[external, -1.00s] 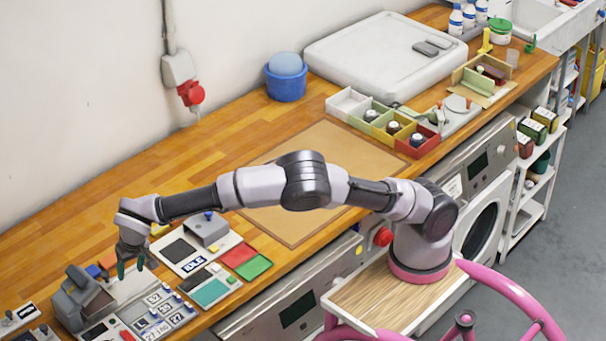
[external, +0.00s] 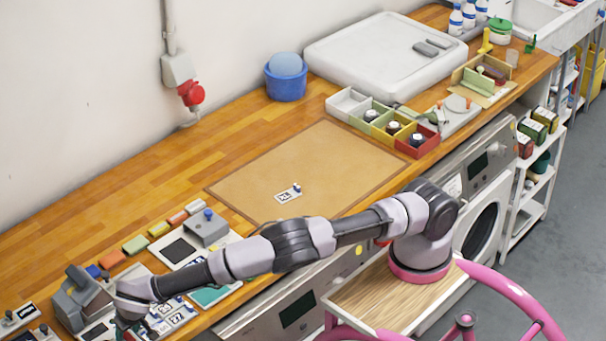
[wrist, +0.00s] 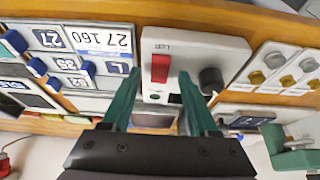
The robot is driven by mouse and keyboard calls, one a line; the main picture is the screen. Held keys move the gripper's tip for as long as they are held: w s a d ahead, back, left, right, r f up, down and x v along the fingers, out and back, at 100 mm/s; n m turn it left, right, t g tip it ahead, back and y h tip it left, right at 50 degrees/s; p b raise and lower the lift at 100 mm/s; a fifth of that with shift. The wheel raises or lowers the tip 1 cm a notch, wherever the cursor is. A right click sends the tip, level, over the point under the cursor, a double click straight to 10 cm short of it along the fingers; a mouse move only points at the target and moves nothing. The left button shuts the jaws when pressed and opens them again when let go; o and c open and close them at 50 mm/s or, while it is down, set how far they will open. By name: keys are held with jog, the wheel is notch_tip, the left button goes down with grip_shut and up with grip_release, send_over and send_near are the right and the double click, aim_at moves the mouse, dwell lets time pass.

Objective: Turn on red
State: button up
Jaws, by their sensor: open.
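In the wrist view a red rocker switch (wrist: 160,68) sits on a pale control panel (wrist: 225,47), below a small printed label. In the external view my gripper (external: 130,311) is low over the bench's front left; the red switch is hidden there.
Number tags with blue pegs (wrist: 55,40) lie left of the panel, and plates with brass and grey knobs (wrist: 275,60) lie right. A grey machine (external: 82,298) stands close beside my gripper. A tag (external: 289,193) lies on the brown mat (external: 330,160), otherwise clear.

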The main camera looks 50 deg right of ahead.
jog(key=shift+w+f, duration=0.15)
jog(key=shift+f, duration=0.2)
grip_shut()
jog(key=shift+w+g, duration=0.35)
jog(key=shift+g, duration=0.25)
jog(key=shift+w+g, duration=0.1)
jog(key=shift+g, duration=0.9)
grip_release()
